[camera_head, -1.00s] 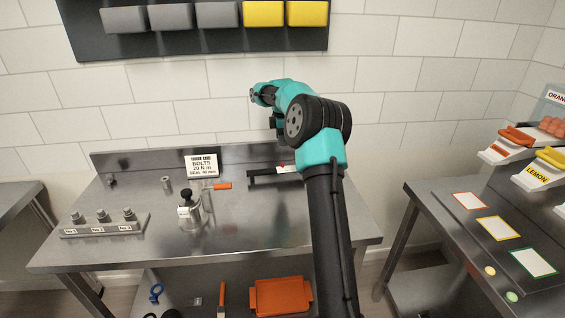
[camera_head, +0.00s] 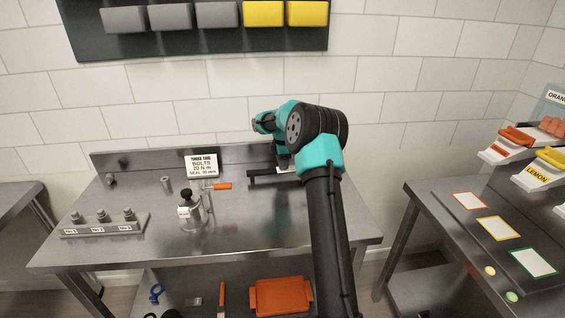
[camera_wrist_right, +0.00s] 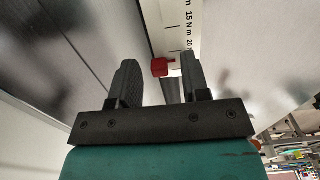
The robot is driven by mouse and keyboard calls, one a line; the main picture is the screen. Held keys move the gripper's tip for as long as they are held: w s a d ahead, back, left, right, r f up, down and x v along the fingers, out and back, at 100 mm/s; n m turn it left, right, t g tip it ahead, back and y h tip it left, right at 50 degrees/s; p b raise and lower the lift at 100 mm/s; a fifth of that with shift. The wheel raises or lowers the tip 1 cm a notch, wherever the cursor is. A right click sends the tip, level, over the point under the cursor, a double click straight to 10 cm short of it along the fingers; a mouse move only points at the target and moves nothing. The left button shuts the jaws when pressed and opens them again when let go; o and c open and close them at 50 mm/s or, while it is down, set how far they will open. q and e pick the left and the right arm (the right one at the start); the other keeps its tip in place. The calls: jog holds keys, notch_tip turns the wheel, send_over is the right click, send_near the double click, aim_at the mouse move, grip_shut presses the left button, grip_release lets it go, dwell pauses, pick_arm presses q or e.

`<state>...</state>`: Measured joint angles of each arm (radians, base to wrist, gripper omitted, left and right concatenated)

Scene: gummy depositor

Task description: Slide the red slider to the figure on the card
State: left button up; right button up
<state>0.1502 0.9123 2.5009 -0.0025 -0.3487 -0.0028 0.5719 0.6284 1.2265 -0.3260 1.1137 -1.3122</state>
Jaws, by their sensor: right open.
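The red slider (camera_wrist_right: 162,67) sits on the edge of a white scale strip (camera_wrist_right: 183,28) marked 15 N m and 20, in the right wrist view. My right gripper (camera_wrist_right: 160,62) is open, its two dark fingers on either side of the slider in the picture; I see no contact. In the head view the gripper is over the dark bar (camera_head: 262,178) with the white strip, and my arm hides the slider. The card (camera_head: 201,166) leans at the back of the bench and reads bolts 20 N m, seal 35 mm. My left gripper is out of view.
A metal pot-like device (camera_head: 192,212) with an orange-handled lever (camera_head: 222,186) stands left of the bar. A block with several bolts (camera_head: 103,225) is at the bench's left. The bench's front middle is clear. An orange tray (camera_head: 281,296) lies below.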

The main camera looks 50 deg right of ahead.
grip_shut()
dwell(0.3)
jog(key=shift+s+d, duration=0.35)
jog(key=shift+d, duration=0.05)
grip_release()
jog(key=shift+r, duration=0.1)
notch_tip(320, 180, up, 17)
dwell(0.8)
